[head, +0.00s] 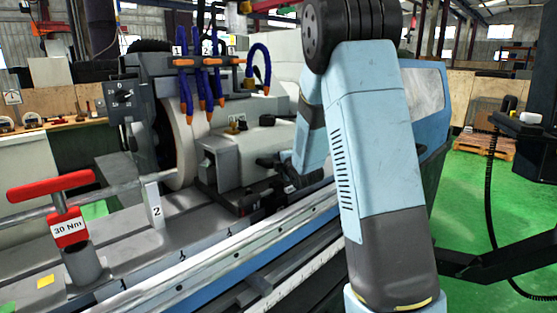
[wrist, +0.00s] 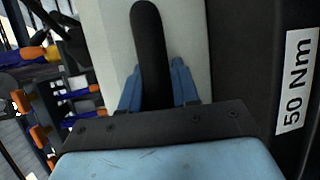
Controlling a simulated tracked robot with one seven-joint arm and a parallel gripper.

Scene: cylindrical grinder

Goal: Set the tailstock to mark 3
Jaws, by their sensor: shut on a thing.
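A grey housing (head: 245,150), which looks like the tailstock, sits on the machine bed right of the grinding wheel (head: 182,150). My gripper (head: 275,165) is at its right side, small and dark in the head view and partly hidden by my arm. In the wrist view my gripper (wrist: 155,75) has its blue fingers on both sides of a black lever (wrist: 148,35) and is shut on it. A pale grey surface lies behind the lever. Small dark marks (head: 205,255) run along the bed front, too small to read surely.
A red T-handle tool labelled 30 Nm (head: 68,225) stands upright at the left. A white tag with a 2 (head: 155,208) stands on the bed. Blue hoses (head: 200,85) hang above the wheel. A 50 Nm label (wrist: 297,80) shows on a dark part at the right.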

